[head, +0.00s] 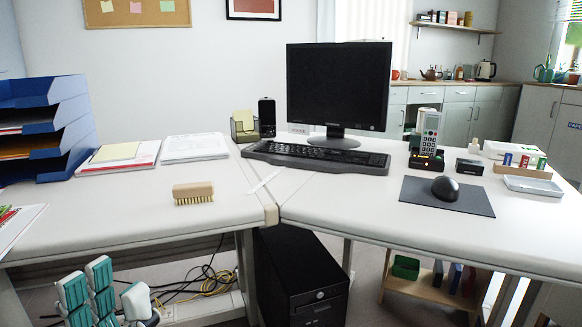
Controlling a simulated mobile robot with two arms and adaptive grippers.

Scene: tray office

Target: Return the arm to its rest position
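My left gripper (112,288) is at the bottom left, in front of the left desk's front edge and below its top. Its teal-and-white fingers point up and stand apart with nothing between them, so it is open and empty. Its arm is mostly out of the picture. My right gripper is not in view.
The left desk (120,218) holds a wooden brush (193,193), paper stacks (195,147) and a blue letter tray (45,125). The right desk has a monitor (338,88), keyboard (315,157), phone (428,135) and mouse (445,188). A black computer tower (300,275) stands below.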

